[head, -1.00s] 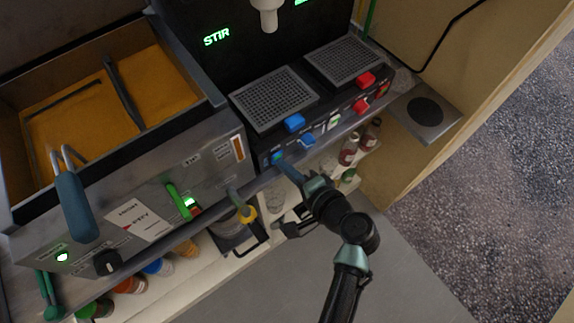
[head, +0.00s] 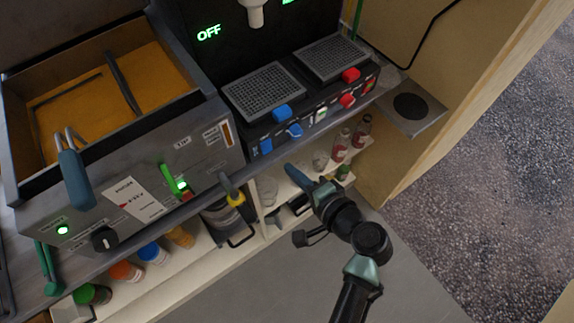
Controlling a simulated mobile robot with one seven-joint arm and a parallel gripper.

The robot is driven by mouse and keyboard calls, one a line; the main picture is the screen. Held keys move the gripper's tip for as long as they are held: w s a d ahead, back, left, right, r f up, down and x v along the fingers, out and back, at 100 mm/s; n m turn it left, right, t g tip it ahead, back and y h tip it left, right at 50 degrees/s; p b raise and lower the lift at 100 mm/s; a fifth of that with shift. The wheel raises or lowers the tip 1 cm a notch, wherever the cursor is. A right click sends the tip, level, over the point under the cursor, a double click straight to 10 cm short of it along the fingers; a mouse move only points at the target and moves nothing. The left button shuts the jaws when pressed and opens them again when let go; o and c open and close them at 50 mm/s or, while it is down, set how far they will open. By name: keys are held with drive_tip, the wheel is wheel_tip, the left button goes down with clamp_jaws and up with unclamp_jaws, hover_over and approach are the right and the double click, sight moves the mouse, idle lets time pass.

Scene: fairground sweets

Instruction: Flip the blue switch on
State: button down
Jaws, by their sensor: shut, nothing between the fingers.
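The blue switch (head: 265,146) is a small blue rocker at the left end of the dark machine's front panel (head: 308,125). It looks unlit; its exact tilt is too small to tell. The machine's display (head: 208,33) reads OFF in green. My gripper (head: 291,172) is shut and empty, in front of and below the panel, to the right of the blue switch and apart from it.
A blue button (head: 282,112) and blue lever (head: 294,131) sit near the switch, with red controls (head: 347,100) to the right. A steel fryer (head: 150,190) with a green lever stands left. Bottles (head: 341,145) and jars fill the shelf below.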

drive_tip(key=v, duration=0.6)
drive_tip(key=shift+s+d, duration=0.1)
